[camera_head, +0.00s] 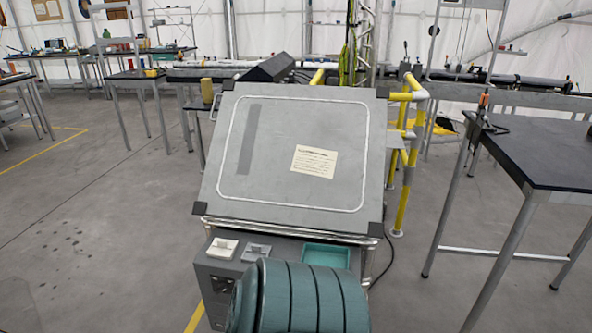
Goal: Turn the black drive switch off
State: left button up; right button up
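I cannot make out a black drive switch in the head view. A grey console (222,272) stands low in front of me. On its top are a white switch-like piece (222,248), a grey one (256,252) to its right, and a shallow teal tray (326,256). A large ribbed teal form at the bottom covers much of the console's front and right part. Neither of my grippers shows.
A large tilted grey panel (270,190) with black corners and a paper label (314,161) rises behind the console. Yellow railing (405,185) stands to its right. A dark-topped table (545,155) is at the right. Open floor (90,240) lies at the left.

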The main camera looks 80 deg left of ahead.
aim_at(223, 286)
jog(key=u, duration=2.8)
